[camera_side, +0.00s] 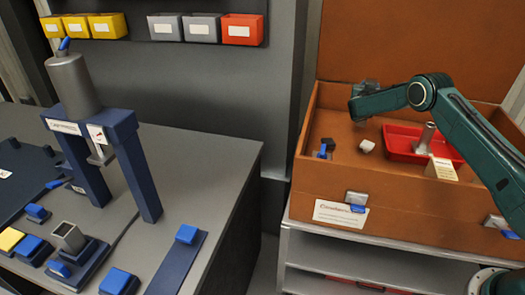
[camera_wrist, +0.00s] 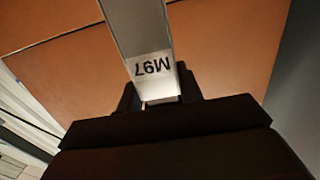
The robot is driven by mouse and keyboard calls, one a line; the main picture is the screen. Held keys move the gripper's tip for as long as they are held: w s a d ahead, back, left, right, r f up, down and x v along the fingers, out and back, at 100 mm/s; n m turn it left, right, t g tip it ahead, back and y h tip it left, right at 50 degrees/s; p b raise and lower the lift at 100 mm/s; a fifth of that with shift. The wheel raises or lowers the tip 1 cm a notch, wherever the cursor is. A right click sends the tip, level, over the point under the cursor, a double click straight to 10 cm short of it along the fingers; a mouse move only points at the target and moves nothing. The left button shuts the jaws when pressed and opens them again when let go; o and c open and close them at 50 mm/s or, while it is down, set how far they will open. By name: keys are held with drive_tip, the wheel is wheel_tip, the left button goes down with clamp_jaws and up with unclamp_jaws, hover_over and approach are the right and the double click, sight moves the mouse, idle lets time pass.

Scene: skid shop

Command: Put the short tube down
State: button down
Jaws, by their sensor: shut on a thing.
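In the wrist view my gripper (camera_wrist: 160,98) is shut on a grey metal tube (camera_wrist: 142,30) with flat sides. The tube bears the mark M97, upside down in the picture, and runs out of the top of the frame, so its far end is hidden. In the side view the end of my arm is over the left part of a brown open box (camera_side: 405,210). I cannot clearly make out the fingers or the held tube there. Another grey tube (camera_side: 428,135) stands upright in a red tray (camera_side: 396,140) inside the box.
A grey bench (camera_side: 205,165) at the left carries a blue press frame (camera_side: 140,175) and a square grey socket (camera_side: 68,236). A gap separates bench and box.

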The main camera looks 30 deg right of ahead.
drive_tip(key=shift+f, duration=1.45)
drive_tip(key=c, duration=0.9)
unclamp_jaws()
drive_tip(key=shift+f, duration=0.15)
drive_tip(key=shift+a, duration=0.1)
drive_tip(key=shift+s+v, duration=0.25)
drive_tip(key=shift+v, duration=6.6)
drive_tip(key=shift+d+r, duration=0.2)
drive_tip(key=shift+d, duration=0.05)
